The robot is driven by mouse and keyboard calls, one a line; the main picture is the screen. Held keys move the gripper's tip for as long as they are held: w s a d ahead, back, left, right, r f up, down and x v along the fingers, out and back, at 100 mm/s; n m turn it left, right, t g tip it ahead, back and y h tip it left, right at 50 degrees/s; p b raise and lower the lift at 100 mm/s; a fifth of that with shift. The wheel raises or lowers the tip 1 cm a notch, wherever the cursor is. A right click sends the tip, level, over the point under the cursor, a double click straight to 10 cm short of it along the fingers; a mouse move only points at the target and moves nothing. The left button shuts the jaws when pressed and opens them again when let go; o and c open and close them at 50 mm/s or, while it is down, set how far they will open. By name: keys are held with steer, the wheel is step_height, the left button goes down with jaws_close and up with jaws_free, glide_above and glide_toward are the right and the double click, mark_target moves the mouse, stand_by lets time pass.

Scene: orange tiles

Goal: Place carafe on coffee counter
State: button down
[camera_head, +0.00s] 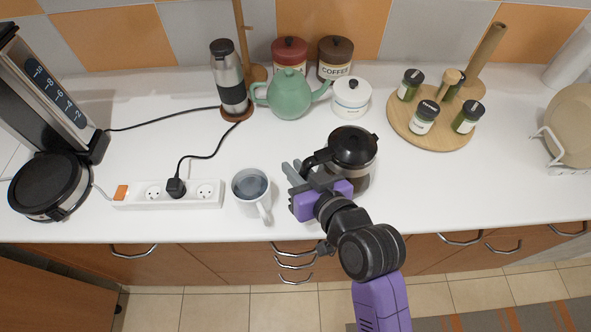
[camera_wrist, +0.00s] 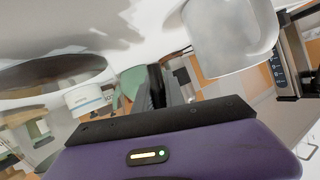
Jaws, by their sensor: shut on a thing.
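The glass carafe (camera_head: 361,175) with a black lid and black handle is upright at the middle of the white counter (camera_head: 420,195). My gripper (camera_head: 306,174) is at the carafe's left side, shut on its handle. In the head view I cannot tell whether the carafe's base touches the counter. In the wrist view my gripper (camera_wrist: 163,92) fills the lower part, and the jaw tips are partly hidden.
A mug (camera_head: 251,190) stands just left of my gripper. A teapot (camera_head: 289,97), a sugar pot (camera_head: 351,97) and a round spice board (camera_head: 441,133) stand behind. A power strip (camera_head: 135,197) and coffee machine (camera_head: 48,110) are at left. The front right counter is clear.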

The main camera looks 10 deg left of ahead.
steer(key=shift+f, duration=0.4)
steer(key=shift+f, duration=0.2)
steer(key=c, duration=1.4)
jaws_free()
steer(key=shift+r, duration=0.15)
steer(key=b+v, duration=0.1)
steer(key=v, duration=1.1)
steer(key=shift+d, duration=0.1)
